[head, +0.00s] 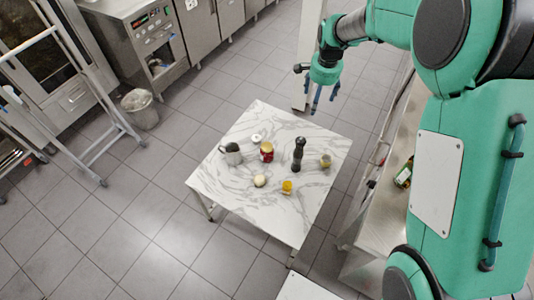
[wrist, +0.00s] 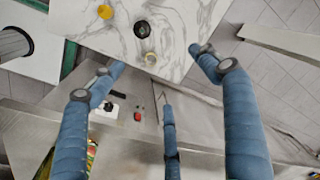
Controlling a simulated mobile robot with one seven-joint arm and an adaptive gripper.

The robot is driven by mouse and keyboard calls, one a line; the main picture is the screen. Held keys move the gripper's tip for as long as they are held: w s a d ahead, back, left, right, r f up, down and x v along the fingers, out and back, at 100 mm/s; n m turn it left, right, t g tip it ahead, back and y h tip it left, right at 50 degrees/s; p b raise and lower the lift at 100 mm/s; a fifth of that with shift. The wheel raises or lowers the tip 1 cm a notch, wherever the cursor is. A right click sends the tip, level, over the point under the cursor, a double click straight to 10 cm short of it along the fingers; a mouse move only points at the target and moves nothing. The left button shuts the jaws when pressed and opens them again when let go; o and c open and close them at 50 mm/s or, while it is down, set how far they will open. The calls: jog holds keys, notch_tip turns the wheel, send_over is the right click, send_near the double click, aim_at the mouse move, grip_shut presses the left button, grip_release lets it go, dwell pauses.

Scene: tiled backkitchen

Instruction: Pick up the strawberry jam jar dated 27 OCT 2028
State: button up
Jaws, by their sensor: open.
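A jar with red contents (head: 266,152) stands on the marble-topped table (head: 225,180), left of a dark pepper mill (head: 298,155). It may be strawberry jam, but its label and date are too small to read. My gripper (head: 324,97) is in the air beyond the table's far right corner, open and empty, well apart from the jar. In the wrist view its blue fingers (wrist: 155,75) are spread, with the table at the top. The red jar is not visible in the wrist view.
The table also holds a metal jug (head: 231,153), a cream round item (head: 260,180), an orange item (head: 287,187), a small jar (head: 325,160) and a small white item (head: 257,138). A steel counter (head: 372,215) with a bottle (head: 404,173) stands right of the table.

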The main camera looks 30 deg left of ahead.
jog(key=s+a+f, duration=0.1)
jog(key=a+f, duration=0.9)
jog(key=f, duration=0.3)
jog(key=m+g, duration=0.1)
send_over(266, 146)
jog(key=shift+h, duration=0.4)
notch_tip(266, 146, down, 15)
jog(key=shift+w+r, duration=0.1)
jog(key=shift+f+b, duration=0.35)
jog(key=shift+f, duration=4)
jog(key=shift+f, duration=0.1)
jog(key=shift+d+f+b, duration=0.2)
jog(key=shift+f+b, duration=0.2)
jog(key=shift+f, duration=2.1)
